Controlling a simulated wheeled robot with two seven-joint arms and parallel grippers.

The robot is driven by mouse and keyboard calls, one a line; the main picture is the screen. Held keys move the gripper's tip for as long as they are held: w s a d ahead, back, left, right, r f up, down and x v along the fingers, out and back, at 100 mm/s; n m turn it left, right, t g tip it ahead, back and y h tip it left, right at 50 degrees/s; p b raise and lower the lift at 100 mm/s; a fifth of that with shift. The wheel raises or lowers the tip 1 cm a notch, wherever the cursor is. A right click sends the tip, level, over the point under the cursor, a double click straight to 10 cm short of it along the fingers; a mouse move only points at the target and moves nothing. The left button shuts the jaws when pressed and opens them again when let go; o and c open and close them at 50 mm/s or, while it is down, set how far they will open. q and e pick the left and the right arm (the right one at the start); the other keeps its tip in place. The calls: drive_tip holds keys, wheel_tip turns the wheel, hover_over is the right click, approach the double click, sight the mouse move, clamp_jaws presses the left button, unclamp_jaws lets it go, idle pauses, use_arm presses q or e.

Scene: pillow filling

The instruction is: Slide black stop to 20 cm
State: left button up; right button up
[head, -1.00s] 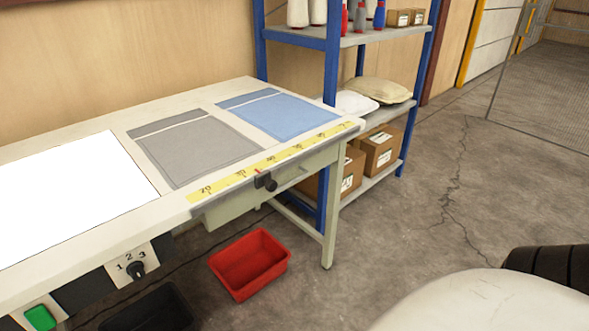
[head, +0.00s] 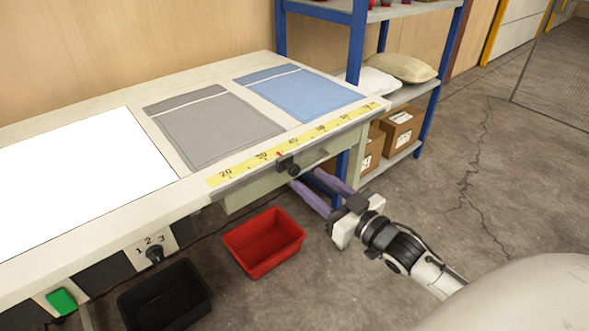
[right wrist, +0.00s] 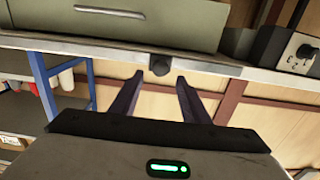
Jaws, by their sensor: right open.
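The black stop (head: 288,165) sits on the table's front edge rail, with a red mark behind it on the yellow ruler (head: 240,172). That mark lies between the 30 and 40 labels; 20 is further left. My right gripper (head: 307,178) is open, its purple fingers pointing at the stop from the front and slightly right. In the right wrist view the stop's round knob (right wrist: 159,65) is lined up between the two fingertips (right wrist: 158,77), just beyond them. The fingers do not appear to hold it. My left gripper is out of view.
A red bin (head: 264,243) and a black bin (head: 165,296) stand below the table edge. Grey fabric (head: 215,127) and blue fabric (head: 300,95) lie on the table. A blue-framed shelf (head: 359,60) stands behind the table's right end. A numbered dial (head: 154,253) is at the left.

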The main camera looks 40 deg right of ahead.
sight(296, 171)
drive_tip(key=w, duration=0.7)
drive_tip(key=shift+a+f, duration=0.1)
drive_tip(key=shift+a, duration=0.2)
